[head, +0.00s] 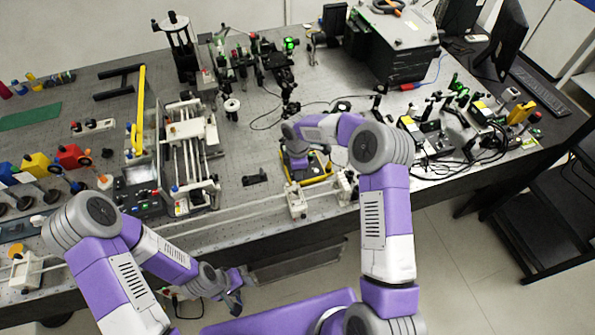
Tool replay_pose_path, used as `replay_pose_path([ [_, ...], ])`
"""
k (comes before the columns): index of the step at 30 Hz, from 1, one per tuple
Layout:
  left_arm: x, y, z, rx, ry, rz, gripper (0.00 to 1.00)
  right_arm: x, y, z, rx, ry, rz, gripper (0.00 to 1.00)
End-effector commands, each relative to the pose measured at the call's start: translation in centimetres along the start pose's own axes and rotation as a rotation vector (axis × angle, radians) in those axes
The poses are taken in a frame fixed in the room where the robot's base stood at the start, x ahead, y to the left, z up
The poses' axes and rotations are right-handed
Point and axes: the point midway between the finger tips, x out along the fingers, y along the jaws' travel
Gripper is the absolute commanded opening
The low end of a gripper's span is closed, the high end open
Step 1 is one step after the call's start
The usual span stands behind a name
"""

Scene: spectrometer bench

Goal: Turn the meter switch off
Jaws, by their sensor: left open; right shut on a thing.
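A yellow-edged meter (319,169) lies near the front edge of the bench, partly covered by my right arm. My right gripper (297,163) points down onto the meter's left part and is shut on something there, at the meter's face. The meter switch itself is hidden under the gripper, so its setting cannot be read. My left gripper (238,293) is open and empty, low in front of the bench edge and well apart from the meter.
White rail carriers (296,201) stand on a rail just in front of the meter. A caged instrument (190,150) is to the left. Cables and optics (440,130) crowd the right. Bare bench (245,150) lies left of the meter.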

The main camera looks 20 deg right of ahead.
Motion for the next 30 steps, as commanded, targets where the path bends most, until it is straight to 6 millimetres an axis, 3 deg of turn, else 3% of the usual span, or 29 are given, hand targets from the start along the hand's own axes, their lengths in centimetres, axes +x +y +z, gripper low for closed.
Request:
replay_pose_path([
  [9,0.22,-0.08,-0.01,0.000,0.000,0.000,0.43,-0.08,0.05,-0.01,-0.134,0.001,0.002,0.00],
  [26,0.25,-0.10,-0.01,0.000,0.000,0.000,0.43,-0.10,0.07,-0.05,-0.166,0.001,0.003,0.00],
  [27,0.25,-0.10,-0.01,0.000,0.000,0.000,0.43,-0.10,0.07,-0.05,-0.166,0.001,0.003,0.21],
  [30,0.25,-0.10,-0.01,0.000,0.000,0.000,0.43,-0.10,0.06,-0.05,-0.166,0.001,0.003,0.36],
])
